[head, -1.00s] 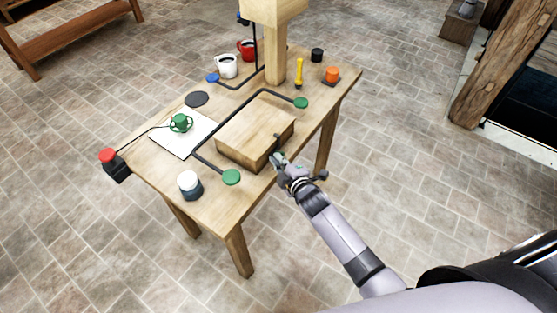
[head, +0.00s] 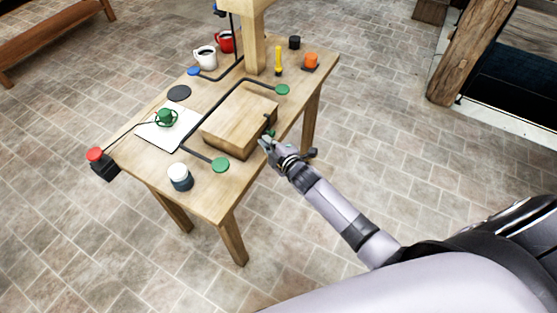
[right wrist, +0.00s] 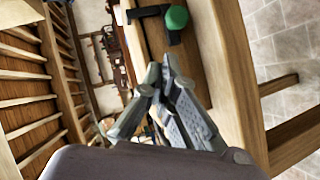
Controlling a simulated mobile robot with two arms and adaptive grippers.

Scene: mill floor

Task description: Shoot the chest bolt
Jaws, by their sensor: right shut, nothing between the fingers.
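The wooden chest (head: 234,122) sits closed on the table. Its bolt is on the side facing my right arm; in the head view a green knob (head: 270,132) and a bit of dark metal show there. In the right wrist view the round green knob (right wrist: 176,17) and the black bolt bar (right wrist: 148,12) show on the wood, beyond the fingertips. My right gripper (head: 264,143) is shut and empty, close beside the chest and just short of the knob. Its fingertips (right wrist: 160,72) meet in the right wrist view, apart from the knob. My left gripper is out of view.
The table (head: 215,200) also bears a black rod with green end discs (head: 220,165), a jar (head: 180,177), white paper (head: 160,135), mugs (head: 204,57) and a yellow tool (head: 278,61). A wooden post (head: 255,45) rises behind the chest. The floor beside my right arm is clear.

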